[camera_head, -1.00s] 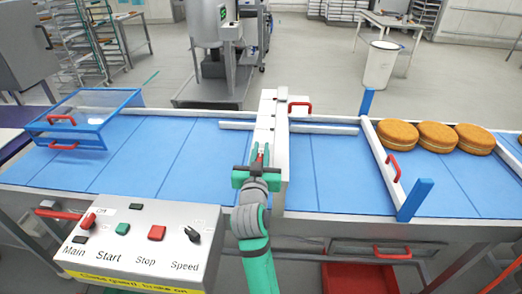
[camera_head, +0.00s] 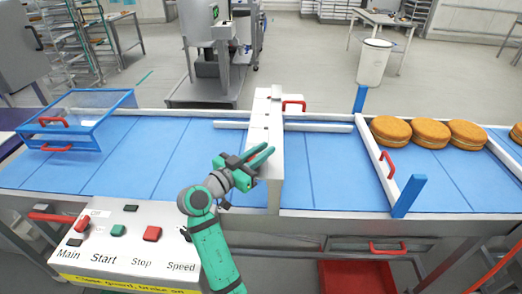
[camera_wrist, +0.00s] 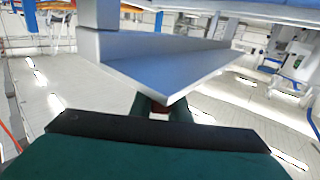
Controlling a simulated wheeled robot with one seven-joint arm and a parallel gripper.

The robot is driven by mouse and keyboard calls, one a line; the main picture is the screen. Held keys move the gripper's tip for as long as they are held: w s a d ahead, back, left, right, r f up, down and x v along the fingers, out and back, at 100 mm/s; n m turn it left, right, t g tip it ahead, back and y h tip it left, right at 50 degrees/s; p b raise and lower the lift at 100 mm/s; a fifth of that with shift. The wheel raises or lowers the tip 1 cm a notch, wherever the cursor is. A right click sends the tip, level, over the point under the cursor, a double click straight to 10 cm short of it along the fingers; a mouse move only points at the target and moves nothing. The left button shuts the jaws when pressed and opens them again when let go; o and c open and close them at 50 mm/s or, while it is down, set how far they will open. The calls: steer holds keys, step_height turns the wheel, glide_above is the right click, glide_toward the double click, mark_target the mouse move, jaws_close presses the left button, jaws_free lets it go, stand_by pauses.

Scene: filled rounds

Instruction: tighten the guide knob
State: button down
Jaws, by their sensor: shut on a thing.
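The guide knob (camera_head: 254,159) shows as a small bit of red between my fingertips, on the near left side of the white upright housing across the belt. My gripper (camera_head: 259,157) is shut on it, with its green fingers slanting up to the right. In the wrist view, a small reddish-brown part (camera_wrist: 159,115) shows between the dark green fingers, just under a grey metal plate (camera_wrist: 165,70). Most of the knob is hidden by the fingers and the plate. Pale guide rails (camera_head: 318,127) lie across the belt on both sides of the housing (camera_head: 267,125).
The blue belt (camera_head: 130,150) runs left to right. A control box (camera_head: 135,235) stands at front left. A blue-framed guard (camera_head: 85,105) with red handles is at the left. Filled rounds (camera_head: 390,130) sit right of a white gate bar with blue posts. A red bin (camera_head: 355,278) is below.

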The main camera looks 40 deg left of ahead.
steer(key=shift+d+m+h, duration=0.15)
steer(key=shift+m+h, duration=0.45)
steer(key=shift+h, duration=0.3)
steer(key=shift+d, duration=0.1)
steer(key=c, duration=1.7)
jaws_free()
steer(key=shift+r, duration=0.55)
steer(key=r, duration=0.2)
steer(key=shift+s+d+r, duration=0.1)
steer(key=shift+s+r, duration=0.1)
steer(key=shift+r, duration=0.2)
steer(key=s+d+r, duration=0.2)
steer(key=s+r, duration=0.1)
steer(key=s, duration=0.1)
steer(key=s+d+r, duration=0.2)
steer(key=s+r, duration=0.1)
steer(key=s, duration=0.1)
steer(key=s+d+r, duration=0.2)
steer(key=s+r, duration=0.1)
steer(key=s, duration=0.1)
steer(key=shift+d, duration=0.35)
